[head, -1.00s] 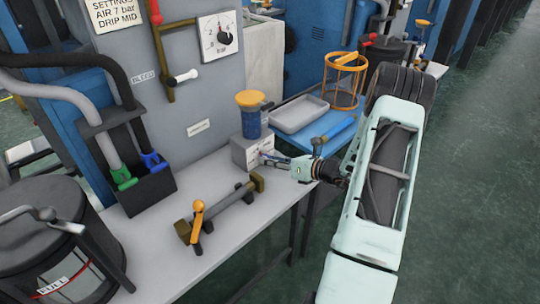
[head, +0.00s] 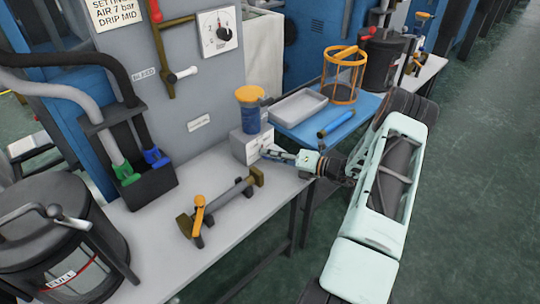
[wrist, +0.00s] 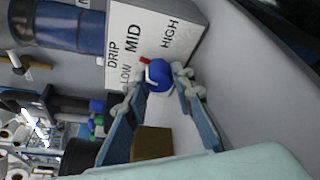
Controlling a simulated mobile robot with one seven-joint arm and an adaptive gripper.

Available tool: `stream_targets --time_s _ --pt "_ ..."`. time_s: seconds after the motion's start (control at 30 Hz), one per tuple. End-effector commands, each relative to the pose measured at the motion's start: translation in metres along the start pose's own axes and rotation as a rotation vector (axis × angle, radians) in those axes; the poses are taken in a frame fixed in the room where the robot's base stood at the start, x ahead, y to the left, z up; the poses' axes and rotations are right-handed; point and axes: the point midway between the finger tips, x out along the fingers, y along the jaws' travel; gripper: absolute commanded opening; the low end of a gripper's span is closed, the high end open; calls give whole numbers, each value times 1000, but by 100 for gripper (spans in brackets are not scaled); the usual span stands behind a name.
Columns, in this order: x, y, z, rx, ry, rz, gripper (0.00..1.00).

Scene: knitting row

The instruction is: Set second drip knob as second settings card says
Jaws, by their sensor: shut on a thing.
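The settings card (head: 115,14) at the top left of the head view reads AIR 7 bar, DRIP MID. The drip box (head: 238,149) is a grey block under a blue cup with an orange lid. In the wrist view its white face (wrist: 118,52) carries DRIP, LOW, MID and HIGH. The blue drip knob (wrist: 158,75) sits on that face, its red pointer towards MID. My gripper (wrist: 158,86) is shut on the knob, one finger on each side. In the head view my gripper (head: 272,153) reaches the box from the right.
A brass-ended bar with an orange lever (head: 198,207) lies on the bench in front. A grey tray (head: 298,106) and an orange wire basket (head: 343,75) stand on the blue shelf behind. A dark lidded drum (head: 60,250) stands at left. The front bench top is mostly clear.

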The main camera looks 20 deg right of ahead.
Motion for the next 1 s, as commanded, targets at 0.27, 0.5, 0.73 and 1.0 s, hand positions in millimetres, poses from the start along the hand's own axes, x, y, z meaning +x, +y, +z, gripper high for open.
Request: stream_targets --time_s 0.27,0.5,0.73,1.0 --pt "0 0 -1 9 1 4 0" --pt "0 0 0 7 0 4 30" --pt "0 0 0 7 0 3 30" --pt "-26 -1 1 6 -4 0 30"
